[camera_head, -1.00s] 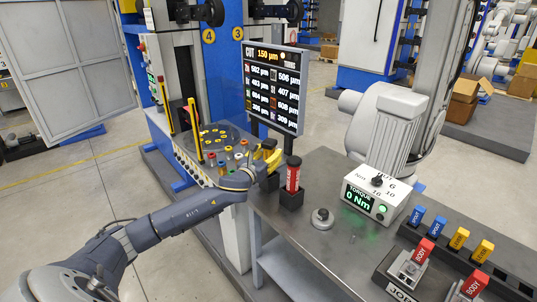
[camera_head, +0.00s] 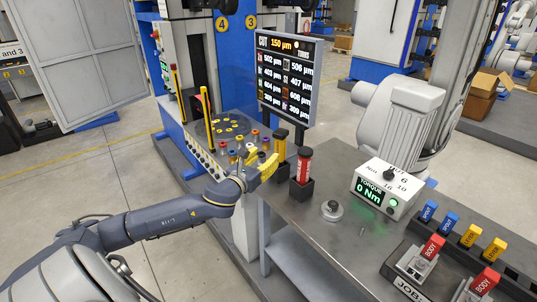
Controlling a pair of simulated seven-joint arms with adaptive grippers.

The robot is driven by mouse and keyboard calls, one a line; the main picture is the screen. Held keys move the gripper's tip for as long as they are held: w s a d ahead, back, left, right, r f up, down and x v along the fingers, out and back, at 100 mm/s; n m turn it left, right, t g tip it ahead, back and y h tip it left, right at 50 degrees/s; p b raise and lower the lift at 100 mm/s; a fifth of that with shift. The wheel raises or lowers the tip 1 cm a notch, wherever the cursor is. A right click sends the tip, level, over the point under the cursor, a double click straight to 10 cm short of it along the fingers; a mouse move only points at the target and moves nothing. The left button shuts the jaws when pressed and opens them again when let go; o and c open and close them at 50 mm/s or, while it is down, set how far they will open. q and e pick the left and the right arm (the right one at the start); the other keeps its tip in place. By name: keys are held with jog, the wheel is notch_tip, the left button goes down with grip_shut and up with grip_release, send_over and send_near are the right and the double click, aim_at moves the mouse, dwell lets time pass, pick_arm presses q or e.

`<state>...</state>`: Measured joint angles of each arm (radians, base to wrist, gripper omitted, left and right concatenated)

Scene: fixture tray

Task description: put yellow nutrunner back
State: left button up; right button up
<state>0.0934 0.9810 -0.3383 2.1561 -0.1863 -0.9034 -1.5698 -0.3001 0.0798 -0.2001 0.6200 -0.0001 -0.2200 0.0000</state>
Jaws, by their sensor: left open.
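The yellow nutrunner (camera_head: 281,144) stands upright with its black top showing, behind and to the left of the red nutrunner (camera_head: 304,165) on the grey table. Its lower part and its seat are partly hidden by my left gripper (camera_head: 267,161). My left gripper has yellow fingers, is open, and is just in front and to the left of the yellow nutrunner, with no tool visible between its fingers. I cannot tell whether a finger touches the nutrunner. The red nutrunner sits in a black holder (camera_head: 301,190). My right gripper is not in view.
A screen (camera_head: 287,80) stands behind the nutrunners. A torque box (camera_head: 385,187) and a small round metal piece (camera_head: 332,210) are on the table (camera_head: 320,245). Blue, yellow and red tagged parts fill the right side. A round fixture (camera_head: 228,128) with coloured pieces lies behind my left gripper.

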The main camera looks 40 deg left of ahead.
pick_arm(q)
jog(key=shift+s, duration=0.4)
jog(key=shift+d+f, duration=0.1)
dwell(1.5)
